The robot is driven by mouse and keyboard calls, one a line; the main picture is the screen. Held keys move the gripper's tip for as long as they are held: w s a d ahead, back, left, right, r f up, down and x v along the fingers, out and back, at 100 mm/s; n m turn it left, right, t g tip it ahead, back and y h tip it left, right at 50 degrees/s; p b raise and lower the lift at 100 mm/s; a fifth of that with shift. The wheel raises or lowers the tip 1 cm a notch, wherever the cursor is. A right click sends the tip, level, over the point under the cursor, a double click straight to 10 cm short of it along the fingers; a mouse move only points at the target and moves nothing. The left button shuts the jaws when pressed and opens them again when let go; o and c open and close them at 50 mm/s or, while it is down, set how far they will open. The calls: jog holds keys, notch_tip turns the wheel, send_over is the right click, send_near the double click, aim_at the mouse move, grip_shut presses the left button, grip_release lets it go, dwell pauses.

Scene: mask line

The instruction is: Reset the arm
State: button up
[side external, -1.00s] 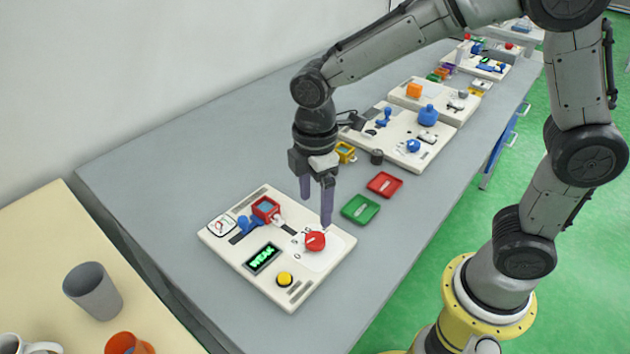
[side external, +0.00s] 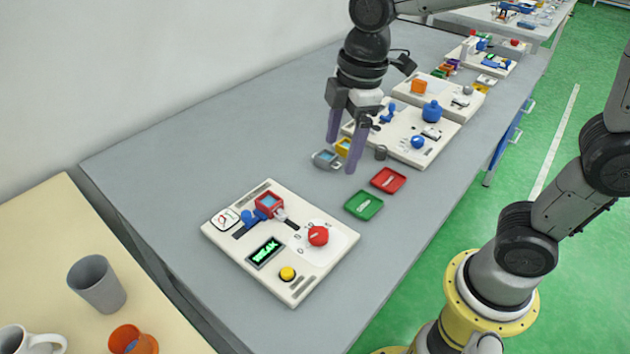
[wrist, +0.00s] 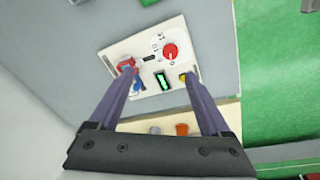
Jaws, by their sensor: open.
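My gripper (side external: 342,150) is open and empty, raised above the grey table beyond the near white panel. Its two purple fingers point down and stand apart; in the wrist view the gripper (wrist: 165,82) frames the panel below. The near white panel (side external: 225,238) carries a red knob (side external: 318,236), a yellow button (side external: 287,273), a green-lit display (side external: 266,252), a red-framed block (side external: 269,204) and a blue part beside it. The red knob also shows in the wrist view (wrist: 170,52). The gripper touches none of these.
A green tray (side external: 364,205) and a red tray (side external: 388,180) lie right of the gripper. A grey mask-like part (side external: 326,159) sits near the fingers. More panels stand farther along the table. A cream table (side external: 40,240) holds cups at left. The grey table's left side is clear.

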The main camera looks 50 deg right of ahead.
jog(key=s+d+m+t, duration=0.2)
jog(key=s+d+m, duration=0.1)
jog(key=s+m, duration=0.3)
jog(key=s+d+m+t, duration=0.1)
jog(key=s+d+m, duration=0.3)
jog(key=s+m, duration=0.2)
jog(key=shift+s+t, duration=0.4)
jog(key=shift+s, duration=0.75)
